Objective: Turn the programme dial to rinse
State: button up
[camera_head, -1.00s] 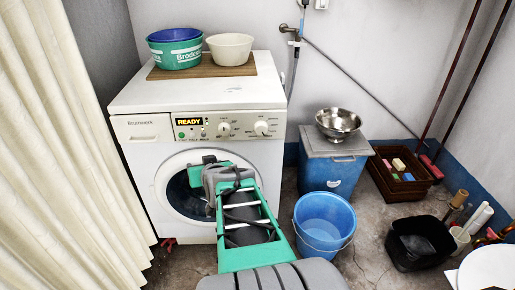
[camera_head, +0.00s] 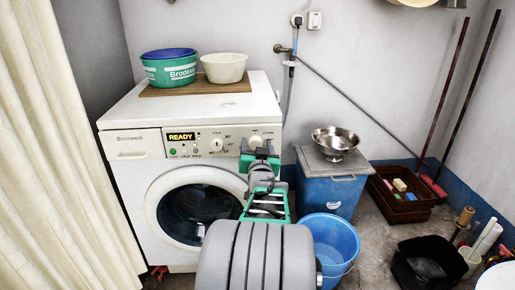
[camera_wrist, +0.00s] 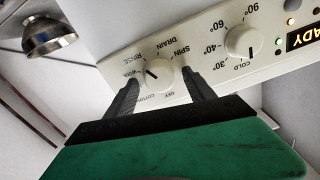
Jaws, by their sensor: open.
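The programme dial (camera_wrist: 161,72) is a round cream knob on the washing machine's panel, ringed by words including OFF, WOOL, RINSE, DRAIN and SPIN. A dark mark on its left side points roughly towards WOOL; the exact setting is hard to tell. My gripper (camera_wrist: 160,82) is open, one finger on each side of the dial in the wrist view; I cannot tell whether either touches it. In the head view my gripper (camera_head: 260,153) is at the panel's right end, partly hiding the dial (camera_head: 255,141). The display (camera_head: 181,137) reads READY.
The round door (camera_head: 195,213) is below the panel. A blue bin (camera_head: 325,193) with a steel bowl (camera_head: 335,141) and a blue bucket (camera_head: 334,240) stand right of the machine.

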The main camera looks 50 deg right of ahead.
jog(key=shift+c, duration=0.2)
grip_shut()
jog(key=shift+m, duration=0.8)
jog(key=shift+o, duration=0.2)
grip_release()
